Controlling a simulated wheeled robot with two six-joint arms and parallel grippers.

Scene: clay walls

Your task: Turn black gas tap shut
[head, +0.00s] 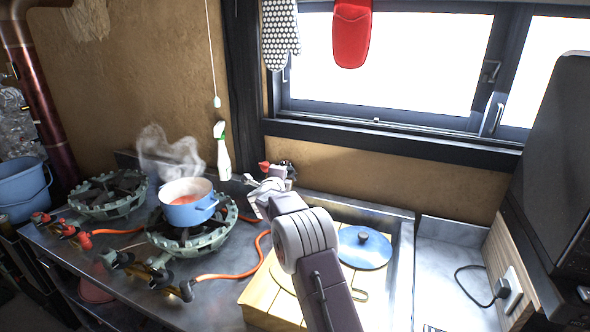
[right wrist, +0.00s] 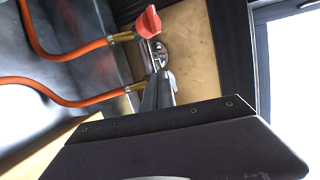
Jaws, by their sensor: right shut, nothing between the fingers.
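On the back wall, a red tap handle (head: 264,166) and a black handle-like part (head: 290,168) sit close together, just above my right gripper. The red handle (right wrist: 148,22) also shows in the right wrist view, on a metal fitting with brass hose ends. My right gripper (head: 260,193) is shut and empty just below these fittings. Its fingers (right wrist: 158,78) point at the metal fitting; I cannot tell whether they touch it. The black part is not clear in the wrist view and may be hidden behind the fingers. My left gripper is not in view.
A steaming blue pot (head: 187,204) stands on the nearer gas burner (head: 162,236); another burner (head: 106,194) is empty. Orange hoses (head: 237,273) cross the counter. A spray bottle (head: 222,152) stands by the wall. A blue lid (head: 364,247) lies on a wooden board (head: 256,298).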

